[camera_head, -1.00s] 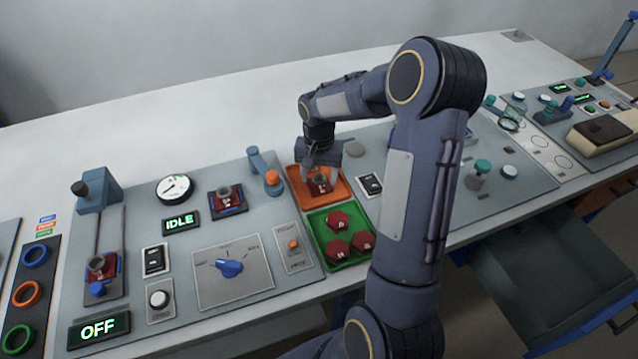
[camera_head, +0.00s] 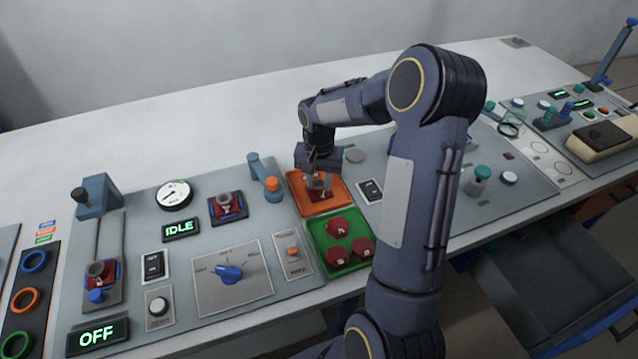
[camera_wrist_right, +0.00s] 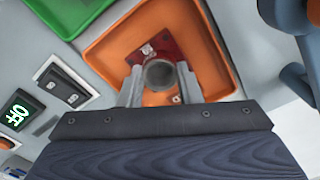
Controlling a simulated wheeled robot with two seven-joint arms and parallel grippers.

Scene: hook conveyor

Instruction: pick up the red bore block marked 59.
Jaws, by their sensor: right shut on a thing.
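The red bore block (camera_head: 318,196) sits in the orange tray (camera_head: 338,203); its number cannot be read here. In the right wrist view the block (camera_wrist_right: 168,46) shows a grey round bore collar (camera_wrist_right: 159,74) on top. My right gripper (camera_head: 320,184) points down into the tray, and its two fingers (camera_wrist_right: 159,88) are shut on the collar from both sides. Another red block with a bore (camera_head: 228,207) sits in a blue-edged holder on the panel, and one more (camera_head: 99,272) is in the slide at left. My left gripper is not in view.
A green tray (camera_head: 352,264) with several red hexagonal pieces adjoins the orange tray in front. A blue post with an orange knob (camera_head: 272,184) stands left of it, and a black switch (camera_head: 370,190) is right of it. The white table behind is clear.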

